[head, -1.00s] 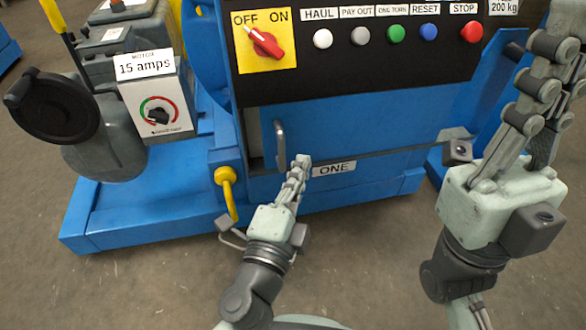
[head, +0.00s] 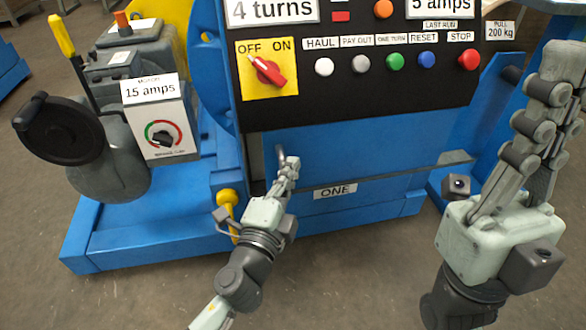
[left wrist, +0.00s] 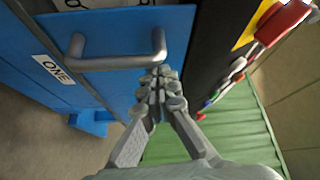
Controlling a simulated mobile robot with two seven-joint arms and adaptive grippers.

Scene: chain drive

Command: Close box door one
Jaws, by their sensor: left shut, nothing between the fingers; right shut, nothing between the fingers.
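Box door one is a blue panel (head: 370,150) under the black control panel in the head view, above the ONE label (head: 335,191). A dark strip shows along its left edge; I cannot tell how far the door stands open. Its grey bar handle (head: 281,158) is near that edge and shows fully in the left wrist view (left wrist: 118,63). My left gripper (head: 291,163) is shut and empty, its fingertips close beside the handle; contact is unclear. The fingertips (left wrist: 158,75) are at one end of the bar. My right gripper (head: 563,55) is shut and empty at the far right.
The control panel (head: 350,100) with switch and buttons overhangs the door. A motor box (head: 160,135) and a yellow bent handle (head: 228,205) are to the left. A grey ledge (head: 455,158) is right of the door. The floor in front is clear.

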